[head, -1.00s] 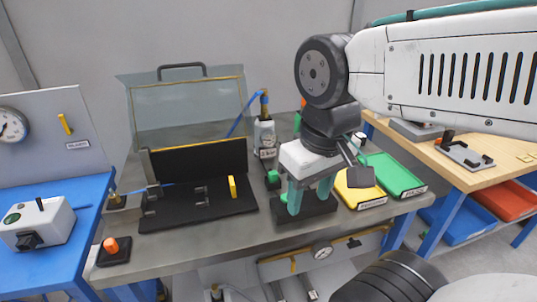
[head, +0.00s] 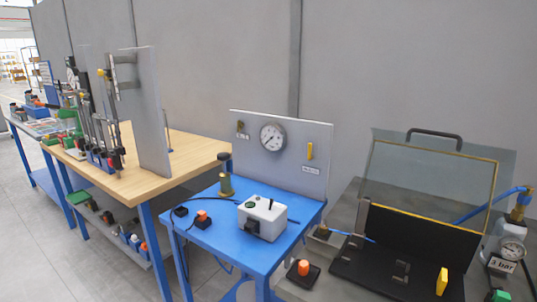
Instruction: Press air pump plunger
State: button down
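No part is clearly labelled as the air pump. On the blue table (head: 200,240), an upright brass fitting (head: 226,187) stands at the back left, with a black knob (head: 224,157) above it. This looks like a plunger, but I cannot be sure. A round gauge (head: 272,137) is on the grey panel (head: 235,165) behind it. A small orange-topped block (head: 203,219) sits left of the box. My gripper is not in view.
At right, the grey bench holds an open black case with a clear lid (head: 425,170), an orange knob on a black base (head: 303,268), and a regulator marked 3 bar (head: 505,240). At left is a wooden bench (head: 190,155) with tools. Grey floor (head: 40,245) is clear at lower left.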

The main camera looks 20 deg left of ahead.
aim_at(223, 157)
jog(key=u, duration=0.5)
jog(key=k, duration=1.2)
jog(key=u, duration=1.25)
jog(key=i, duration=1.55)
jog(key=z, duration=0.9)
jog(key=i, duration=0.7)
jog(key=z, duration=0.7)
